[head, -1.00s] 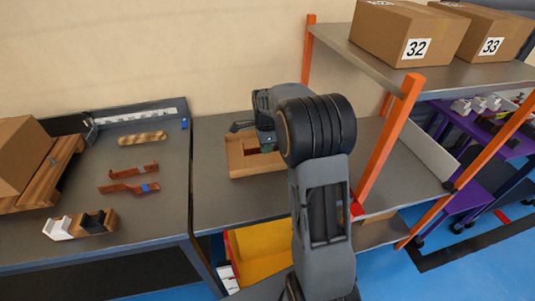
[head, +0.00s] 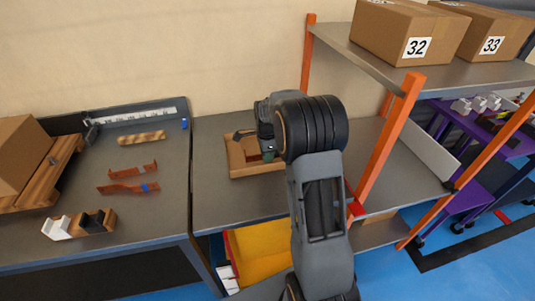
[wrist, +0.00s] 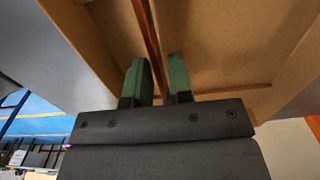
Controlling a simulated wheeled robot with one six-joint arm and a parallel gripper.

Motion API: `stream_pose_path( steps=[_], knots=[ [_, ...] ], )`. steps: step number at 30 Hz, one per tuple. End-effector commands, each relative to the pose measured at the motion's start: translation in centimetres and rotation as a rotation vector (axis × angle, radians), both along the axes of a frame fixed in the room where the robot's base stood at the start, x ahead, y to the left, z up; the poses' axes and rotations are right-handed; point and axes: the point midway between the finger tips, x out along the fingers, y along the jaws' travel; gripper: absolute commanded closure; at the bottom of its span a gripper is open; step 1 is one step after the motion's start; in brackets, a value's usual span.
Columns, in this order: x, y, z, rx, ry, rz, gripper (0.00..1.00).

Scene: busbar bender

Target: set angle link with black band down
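My gripper (wrist: 160,80) has green fingertips and reaches into an open cardboard box (head: 236,168) on the middle table in the head view. In the wrist view the fingers are open, one on each side of a thin copper-coloured strip (wrist: 148,35) in the box (wrist: 225,45). A small gap shows beside the strip. The strip's lower end and any black band on it are hidden. Two bent copper links lie on the left bench: a plain one (head: 133,172) and one with a blue band (head: 128,188).
A wooden block with white and black notched parts (head: 80,223) stands at the left bench's front. A wooden strip (head: 141,138) and a pale rail (head: 135,116) lie at its back. An orange-posted shelf (head: 390,145) rises right of my arm. A yellow bin (head: 262,250) is below.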

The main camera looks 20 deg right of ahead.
Motion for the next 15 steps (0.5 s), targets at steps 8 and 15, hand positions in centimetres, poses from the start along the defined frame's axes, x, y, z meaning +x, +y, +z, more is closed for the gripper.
stream_pose_path(
  steps=[8,15],
  knots=[
    [0.0,0.0,0.0,0.000,0.000,0.000,0.69],
    [0.1,0.0,1.6,-0.001,-0.003,0.000,0.69]
  ],
)
